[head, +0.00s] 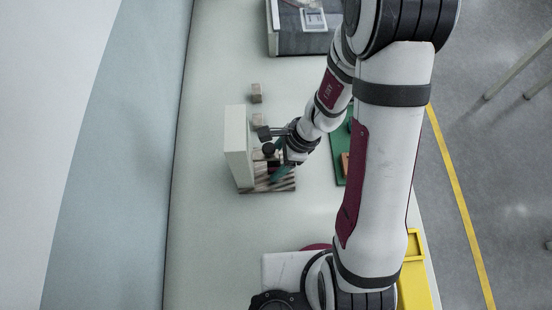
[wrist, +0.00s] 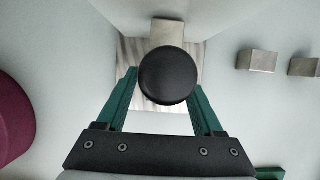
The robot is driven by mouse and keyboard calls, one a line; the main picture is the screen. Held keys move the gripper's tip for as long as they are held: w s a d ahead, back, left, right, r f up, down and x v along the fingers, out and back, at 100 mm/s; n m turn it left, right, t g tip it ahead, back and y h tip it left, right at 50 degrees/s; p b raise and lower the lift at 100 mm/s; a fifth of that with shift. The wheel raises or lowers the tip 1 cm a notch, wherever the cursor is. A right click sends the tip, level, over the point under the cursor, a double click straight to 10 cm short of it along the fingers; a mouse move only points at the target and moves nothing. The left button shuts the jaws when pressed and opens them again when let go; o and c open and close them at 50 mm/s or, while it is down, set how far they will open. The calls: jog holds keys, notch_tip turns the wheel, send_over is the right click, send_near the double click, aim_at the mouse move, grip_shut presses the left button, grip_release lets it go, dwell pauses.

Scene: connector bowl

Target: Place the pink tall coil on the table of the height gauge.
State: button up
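The height gauge (head: 237,150) stands left of centre in the head view, with a pale upright column and a striped base (head: 264,187). A black round part of it (wrist: 168,75) fills the middle of the wrist view, with the striped base (wrist: 135,52) behind it. My gripper (head: 278,172) is at the gauge, low over the base. Its green fingers are apart on either side of the black part in the wrist view, and the visible gap between them is empty. The fingertips are partly covered. I cannot make out the pink tall coil in either view.
Small grey blocks (head: 256,93) lie behind the gauge; they also show in the wrist view (wrist: 258,60). A green board (head: 338,165) is to the right, partly behind my arm. A maroon round thing (wrist: 14,125) is at left. A yellow bin (head: 413,245) is near front right.

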jog(key=v, duration=1.2)
jog(key=s+r+n+h, duration=0.1)
jog(key=s+r+n, duration=0.3)
jog(key=s+n, duration=0.2)
jog(key=s+r+n+h, duration=0.1)
jog(key=s+r+n, duration=0.4)
jog(key=s, duration=0.4)
jog(key=shift+n+h, duration=0.3)
jog(key=shift+n, duration=0.5)
